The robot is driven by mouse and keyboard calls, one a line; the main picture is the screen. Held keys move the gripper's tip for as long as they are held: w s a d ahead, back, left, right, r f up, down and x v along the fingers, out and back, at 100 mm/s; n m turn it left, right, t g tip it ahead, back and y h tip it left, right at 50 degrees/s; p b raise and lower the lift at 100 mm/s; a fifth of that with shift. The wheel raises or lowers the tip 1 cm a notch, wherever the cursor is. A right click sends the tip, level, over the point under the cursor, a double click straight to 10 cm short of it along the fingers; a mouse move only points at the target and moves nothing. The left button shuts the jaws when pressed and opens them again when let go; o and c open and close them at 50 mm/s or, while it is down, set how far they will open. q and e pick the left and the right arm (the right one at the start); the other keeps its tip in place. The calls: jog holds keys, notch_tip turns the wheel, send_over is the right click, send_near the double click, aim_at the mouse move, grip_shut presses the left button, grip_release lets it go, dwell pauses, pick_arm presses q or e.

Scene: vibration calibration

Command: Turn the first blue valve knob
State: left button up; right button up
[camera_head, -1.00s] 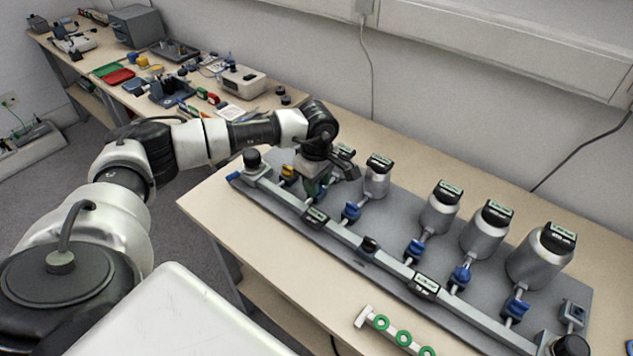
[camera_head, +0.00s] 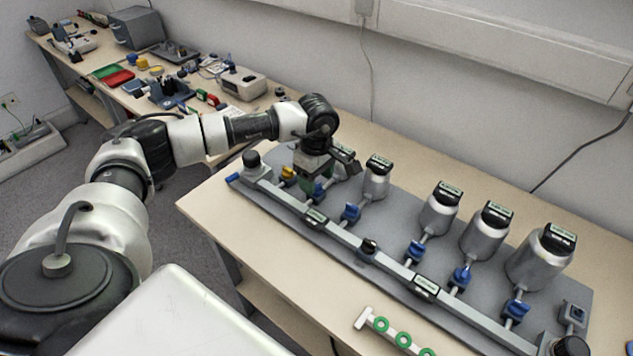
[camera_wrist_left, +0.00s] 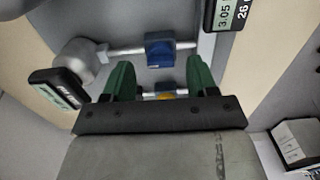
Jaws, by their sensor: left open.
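The first blue valve knob (camera_head: 318,191) sits on a thin pipe between the leftmost canister and the long metal rail (camera_head: 338,232), partly hidden by my left gripper. In the left wrist view the blue knob (camera_wrist_left: 160,50) lies just beyond the fingertips, about midway between them. My left gripper (camera_head: 310,186) points down over this end of the rig. Its two green fingers (camera_wrist_left: 160,72) are apart with nothing held between them. I cannot tell their exact height over the knob. My right gripper is not in view.
A yellow knob (camera_head: 287,173) stands just left of the gripper, and another blue knob (camera_head: 350,212) to its right. Several grey canisters with displays, such as this one (camera_head: 377,180), line the grey base plate. A bar with green rings (camera_head: 403,339) lies in front.

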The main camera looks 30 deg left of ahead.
pick_arm(q)
notch_tip(320, 180, up, 9)
dwell(0.3)
jog(key=shift+f, duration=0.1)
dwell(0.4)
